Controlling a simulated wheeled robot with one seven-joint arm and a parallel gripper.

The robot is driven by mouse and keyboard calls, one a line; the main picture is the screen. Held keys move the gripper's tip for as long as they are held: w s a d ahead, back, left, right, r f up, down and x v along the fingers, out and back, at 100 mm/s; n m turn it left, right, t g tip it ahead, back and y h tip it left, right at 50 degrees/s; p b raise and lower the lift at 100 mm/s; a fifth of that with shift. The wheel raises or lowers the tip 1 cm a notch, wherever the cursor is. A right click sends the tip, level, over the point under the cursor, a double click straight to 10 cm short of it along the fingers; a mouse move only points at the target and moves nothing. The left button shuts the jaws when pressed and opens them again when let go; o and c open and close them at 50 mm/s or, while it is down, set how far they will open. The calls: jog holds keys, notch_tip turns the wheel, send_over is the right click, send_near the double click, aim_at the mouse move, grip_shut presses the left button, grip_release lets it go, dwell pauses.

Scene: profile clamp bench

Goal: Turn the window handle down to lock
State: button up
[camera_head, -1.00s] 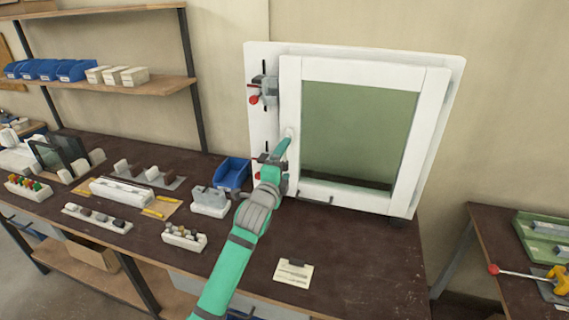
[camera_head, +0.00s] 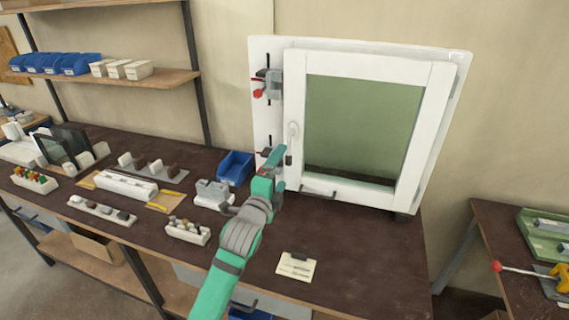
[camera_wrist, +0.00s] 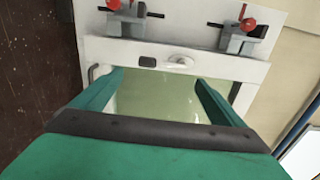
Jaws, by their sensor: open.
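The white-framed window (camera_head: 425,135) stands upright in a white board on the bench, its sash against the surround. The white window handle (camera_head: 292,131) is on the sash's left stile; its long side runs roughly up and down. A small dark block (camera_head: 289,160) sits below it. In the wrist view the handle (camera_wrist: 180,61) and dark block (camera_wrist: 147,61) lie beyond the fingertips. My gripper (camera_head: 278,153) is below and left of the handle, apart from it. In the wrist view my gripper (camera_wrist: 159,78) is open, with nothing between its fingers.
A red-knobbed clamp (camera_head: 268,85) is on the board's upper left. A lower clamp (camera_wrist: 130,18) is mostly hidden behind my gripper in the head view. A blue bin (camera_head: 234,167) and grey-white fixture (camera_head: 214,193) stand left of my arm. Bench right of the card (camera_head: 296,266) is clear.

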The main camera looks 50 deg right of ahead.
jog(key=shift+v, duration=1.25)
